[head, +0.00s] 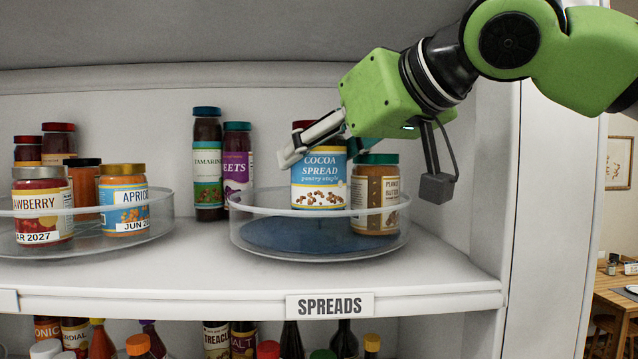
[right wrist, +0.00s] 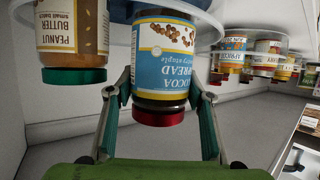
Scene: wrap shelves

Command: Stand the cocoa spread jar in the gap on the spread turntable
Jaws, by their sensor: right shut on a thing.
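The cocoa spread jar (head: 320,182), with a blue label and dark red lid, is upright over the spread turntable (head: 262,252), left of the peanut butter jar (head: 376,200). My right gripper (head: 322,152) is shut on it near the lid. In the right wrist view, which is upside down, the cocoa spread jar (right wrist: 165,60) sits between the two fingers, with the peanut butter jar (right wrist: 72,32) beside it. The turntable is clear with a blue disc showing in front. My left gripper is not in view.
Tall tamarind (head: 207,165) and beets (head: 238,165) jars stand behind, left of the turntable. Another turntable (head: 160,222) with strawberry and apricot jars is at left. The shelf's side wall (head: 497,180) is close on the right.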

